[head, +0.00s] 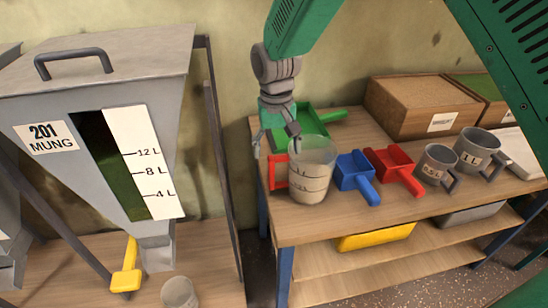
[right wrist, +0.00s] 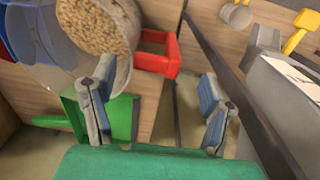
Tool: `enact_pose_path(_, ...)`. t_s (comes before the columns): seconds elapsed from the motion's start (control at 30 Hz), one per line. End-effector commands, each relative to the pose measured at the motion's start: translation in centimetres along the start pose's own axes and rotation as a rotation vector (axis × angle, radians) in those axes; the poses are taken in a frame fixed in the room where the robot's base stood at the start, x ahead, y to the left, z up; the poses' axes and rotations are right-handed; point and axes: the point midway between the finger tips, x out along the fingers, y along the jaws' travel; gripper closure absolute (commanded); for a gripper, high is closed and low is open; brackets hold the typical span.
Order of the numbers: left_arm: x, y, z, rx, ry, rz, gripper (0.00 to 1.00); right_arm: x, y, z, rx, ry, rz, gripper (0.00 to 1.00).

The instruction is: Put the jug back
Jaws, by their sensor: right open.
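The jug (head: 313,172) is a translucent measuring jug with dark level lines and a red handle (head: 279,172) on its left side. It stands upright at the left end of the wooden table. In the right wrist view the jug (right wrist: 133,62) holds beige grains, and its red handle (right wrist: 172,52) lies just beyond the fingertips. My right gripper (head: 276,140) is open, behind and above the handle. In the right wrist view its fingers (right wrist: 157,75) are spread wide with nothing between them; I cannot tell whether one touches the jug. My left gripper is not in view.
A green scoop (head: 310,121) lies behind the jug. A blue scoop (head: 355,172), red scoop (head: 394,166) and grey cups (head: 436,160) stand to its right. The grey mung hopper (head: 95,80) with a yellow handle (head: 126,275) is at left, with a small cup (head: 179,292) below.

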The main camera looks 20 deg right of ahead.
Motion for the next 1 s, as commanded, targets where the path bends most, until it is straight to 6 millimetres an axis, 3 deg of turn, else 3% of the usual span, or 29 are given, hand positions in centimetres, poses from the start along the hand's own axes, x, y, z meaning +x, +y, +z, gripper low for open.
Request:
enact_pose_path(0.2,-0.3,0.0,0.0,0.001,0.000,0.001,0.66,-5.0,-0.1,-0.1,0.000,0.004,0.000,0.30)
enact_pose_path(0.4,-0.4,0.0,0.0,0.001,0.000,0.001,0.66,-7.8,-0.5,0.1,0.000,0.001,0.004,0.30)
enact_pose_path(1.0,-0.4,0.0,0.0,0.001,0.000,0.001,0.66,-8.5,-0.1,0.0,0.000,-0.001,0.001,0.30)
